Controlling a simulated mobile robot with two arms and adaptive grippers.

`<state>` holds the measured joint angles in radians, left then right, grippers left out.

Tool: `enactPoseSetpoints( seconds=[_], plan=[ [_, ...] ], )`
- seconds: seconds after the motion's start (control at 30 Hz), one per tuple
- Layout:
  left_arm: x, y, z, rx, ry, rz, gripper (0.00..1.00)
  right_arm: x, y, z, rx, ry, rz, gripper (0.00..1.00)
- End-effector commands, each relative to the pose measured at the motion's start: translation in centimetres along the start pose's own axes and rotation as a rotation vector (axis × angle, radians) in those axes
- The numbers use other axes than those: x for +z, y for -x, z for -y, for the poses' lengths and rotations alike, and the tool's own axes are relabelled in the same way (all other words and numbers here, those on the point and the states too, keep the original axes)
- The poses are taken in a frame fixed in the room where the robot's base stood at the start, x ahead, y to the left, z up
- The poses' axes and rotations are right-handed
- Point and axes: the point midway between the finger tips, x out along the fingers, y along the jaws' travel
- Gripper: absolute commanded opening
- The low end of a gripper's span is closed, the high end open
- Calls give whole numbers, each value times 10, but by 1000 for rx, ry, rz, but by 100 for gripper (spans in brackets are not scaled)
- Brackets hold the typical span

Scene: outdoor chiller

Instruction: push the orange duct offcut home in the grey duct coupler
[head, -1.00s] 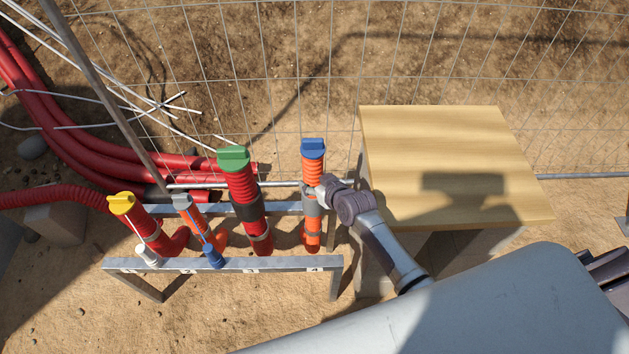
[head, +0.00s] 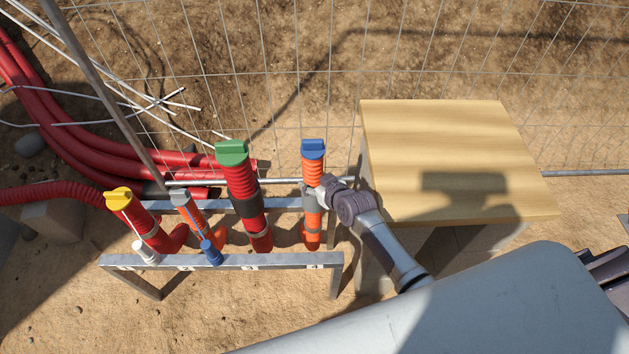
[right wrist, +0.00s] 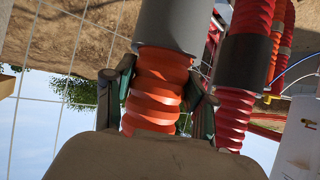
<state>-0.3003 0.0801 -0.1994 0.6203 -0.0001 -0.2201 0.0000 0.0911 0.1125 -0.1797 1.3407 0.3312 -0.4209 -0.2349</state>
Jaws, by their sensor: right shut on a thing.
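The orange duct offcut (head: 313,168) is a ribbed tube with a blue cap on top, standing nearly upright at the right end of the row of ducts. Its lower end meets the grey duct coupler (head: 312,203), which sits on a lower orange duct. My right gripper (head: 318,188) is at the offcut just above the coupler. In the right wrist view, which is upside down, its fingers are shut on either side of the orange offcut (right wrist: 155,95), close to the mouth of the grey coupler (right wrist: 178,22). How deep the offcut sits inside is hidden.
A red duct with a green cap (head: 242,180) stands left of the offcut, then a grey-capped orange duct and a yellow-capped red one. A metal rail (head: 230,262) runs in front. A wooden table (head: 440,150) stands at the right, before a wire fence.

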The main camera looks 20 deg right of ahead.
Motion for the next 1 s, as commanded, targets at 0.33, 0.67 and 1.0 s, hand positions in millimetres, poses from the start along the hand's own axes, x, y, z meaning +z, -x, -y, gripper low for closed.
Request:
enactPoseSetpoints(
  seconds=[0.33,0.67,1.0],
  plan=[
    [0,-1,0,0,0,0,100,0,-1,0,0,0,-1,82],
    [0,-1,0,1,-1,0,100,2,-1,0,0,0,2,96],
    [0,-1,0,1,-1,0,100,1,0,0,0,0,1,100]
  ],
)
